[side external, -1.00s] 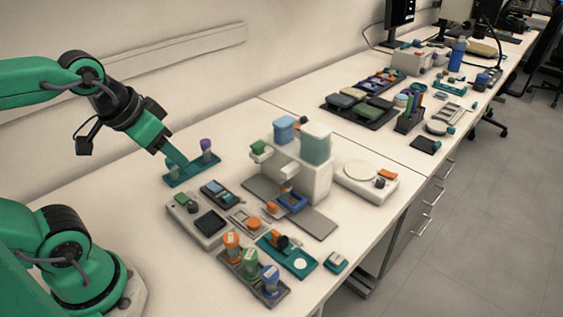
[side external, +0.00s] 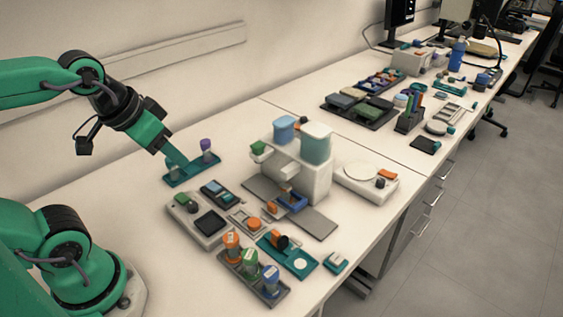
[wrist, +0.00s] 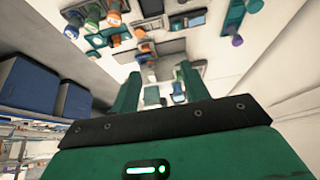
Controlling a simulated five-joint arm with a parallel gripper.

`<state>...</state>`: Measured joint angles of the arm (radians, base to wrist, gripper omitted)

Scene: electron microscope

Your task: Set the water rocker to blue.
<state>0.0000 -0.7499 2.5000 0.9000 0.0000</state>
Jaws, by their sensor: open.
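A white machine (side external: 310,183) stands mid-bench in the side view, with a blue container (side external: 284,130) and a pale teal container (side external: 316,145) on top. A green part (side external: 258,148) sits on its left side. I cannot tell which small part is the water rocker. My gripper (side external: 180,162) is to the left of the machine, above the teal rack (side external: 205,168), and nothing shows between its fingers. In the wrist view my gripper (wrist: 160,78) shows two green fingers spread apart, with the bench items beyond them.
A grey device (side external: 200,225) and a tray of orange, green and blue-topped jars (side external: 253,277) lie in front, near the bench edge. A white round-topped device (side external: 366,180) stands right of the machine. The bench left of the grey device is clear.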

